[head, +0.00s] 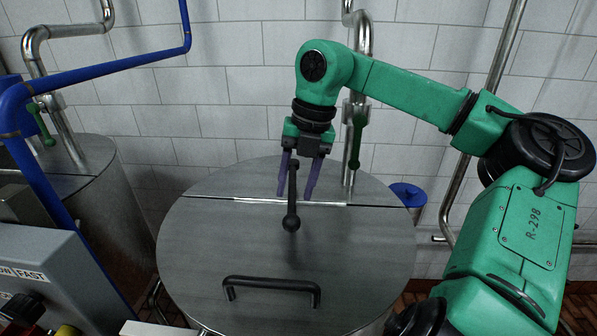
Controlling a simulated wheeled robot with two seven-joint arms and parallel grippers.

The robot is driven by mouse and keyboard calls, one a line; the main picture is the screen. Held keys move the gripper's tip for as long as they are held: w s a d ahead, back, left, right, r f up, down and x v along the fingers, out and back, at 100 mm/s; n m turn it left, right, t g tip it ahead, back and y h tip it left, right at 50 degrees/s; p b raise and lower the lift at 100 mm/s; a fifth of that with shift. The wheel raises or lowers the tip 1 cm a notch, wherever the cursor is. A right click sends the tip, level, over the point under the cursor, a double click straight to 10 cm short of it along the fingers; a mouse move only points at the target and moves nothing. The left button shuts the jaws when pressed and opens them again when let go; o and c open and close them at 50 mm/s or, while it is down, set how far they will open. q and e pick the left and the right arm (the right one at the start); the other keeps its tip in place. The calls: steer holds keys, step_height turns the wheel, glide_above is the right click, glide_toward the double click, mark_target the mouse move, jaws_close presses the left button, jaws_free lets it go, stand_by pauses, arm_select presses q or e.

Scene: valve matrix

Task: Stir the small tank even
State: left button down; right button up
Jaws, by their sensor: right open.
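A round steel tank with a flat lid (210,245) stands in the middle; its lid is closed, so its contents are hidden. A black lever with a round knob (291,222) rises over the lid near its hinge line. My right gripper (297,196) points down above the back of the lid with its two purple fingers open. The lever shows between the fingers, nearer the left one; I cannot tell whether they touch. A second steel tank (110,215) stands at the left; I cannot tell which is the small one. My left gripper is out of view.
A black bar handle (271,285) sits on the front lid. A grey control box (45,260) with buttons and a FAST label is at lower left. Blue pipes (110,70) cross the left side. A steel pipe with a green valve handle (357,140) stands behind the gripper.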

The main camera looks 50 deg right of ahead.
step_height(320, 180, up, 14)
steer(key=s+d, duration=0.2)
steer(key=a+f, duration=0.1)
steer(key=f, duration=0.3)
steer(key=w+a+f+p, duration=0.1)
steer(key=f, duration=0.4)
steer(key=a+f+p, duration=0.1)
steer(key=f, duration=0.4)
steer(key=shift+w+f, duration=0.15)
steer(key=shift+w, duration=0.1)
jaws_close()
stand_by(0.9)
